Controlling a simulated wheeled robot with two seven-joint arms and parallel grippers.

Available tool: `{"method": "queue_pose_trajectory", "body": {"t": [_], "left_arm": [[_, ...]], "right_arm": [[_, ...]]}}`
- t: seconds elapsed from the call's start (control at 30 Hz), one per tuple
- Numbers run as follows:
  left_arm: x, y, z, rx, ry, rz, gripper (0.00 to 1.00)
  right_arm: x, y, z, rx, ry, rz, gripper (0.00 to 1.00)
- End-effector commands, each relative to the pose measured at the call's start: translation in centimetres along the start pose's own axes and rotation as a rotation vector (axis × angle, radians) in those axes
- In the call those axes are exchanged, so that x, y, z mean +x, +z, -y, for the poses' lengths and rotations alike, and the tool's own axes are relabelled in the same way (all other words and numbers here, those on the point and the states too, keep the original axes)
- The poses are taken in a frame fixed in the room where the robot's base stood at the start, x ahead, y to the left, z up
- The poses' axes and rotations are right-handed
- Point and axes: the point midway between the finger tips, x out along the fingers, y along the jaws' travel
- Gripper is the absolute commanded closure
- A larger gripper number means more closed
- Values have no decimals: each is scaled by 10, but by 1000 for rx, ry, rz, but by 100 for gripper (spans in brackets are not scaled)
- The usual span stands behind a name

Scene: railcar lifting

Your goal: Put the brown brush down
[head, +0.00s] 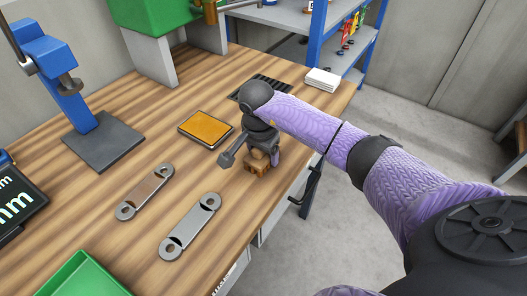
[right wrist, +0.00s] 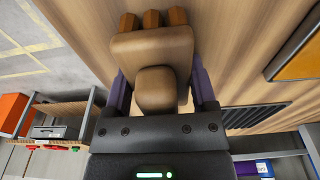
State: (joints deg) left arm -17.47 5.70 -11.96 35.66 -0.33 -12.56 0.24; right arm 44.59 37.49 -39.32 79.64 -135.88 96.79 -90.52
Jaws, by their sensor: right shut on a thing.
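The brown brush (right wrist: 155,48) has a tan wooden body with a rounded knob and orange-brown bristle tufts at its far end. In the head view the brush (head: 257,164) is at the table's right edge, low over or on the wooden top; I cannot tell if it touches. My right gripper (head: 262,146) is above it and shut on it. In the right wrist view the fingers of my right gripper (right wrist: 160,92) lie on both sides of the brush. My left gripper is not in view.
An orange pad in a dark tray (head: 206,128) lies left of the brush. Two metal links, one brownish (head: 146,191) and one grey (head: 190,226), lie nearer. A dark slotted grate (head: 262,84) and white stack (head: 322,79) are behind. A blue press (head: 62,80) stands left.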

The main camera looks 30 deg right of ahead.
Motion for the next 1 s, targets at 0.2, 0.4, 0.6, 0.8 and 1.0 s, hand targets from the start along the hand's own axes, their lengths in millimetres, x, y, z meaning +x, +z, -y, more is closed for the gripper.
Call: {"method": "queue_pose_trajectory", "body": {"t": [0.2, 0.4, 0.6, 0.8, 1.0], "left_arm": [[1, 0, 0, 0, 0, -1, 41], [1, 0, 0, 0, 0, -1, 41], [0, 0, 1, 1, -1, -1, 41], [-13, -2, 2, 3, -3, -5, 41], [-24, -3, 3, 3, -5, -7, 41]], "right_arm": [[0, 0, 0, 0, -2, -2, 74], [0, 0, 0, 1, -2, -1, 0], [-1, 0, 0, 1, -2, -1, 0], [-42, -2, 1, 0, -7, -5, 0], [-97, -1, 1, 0, -6, -3, 0]]}}
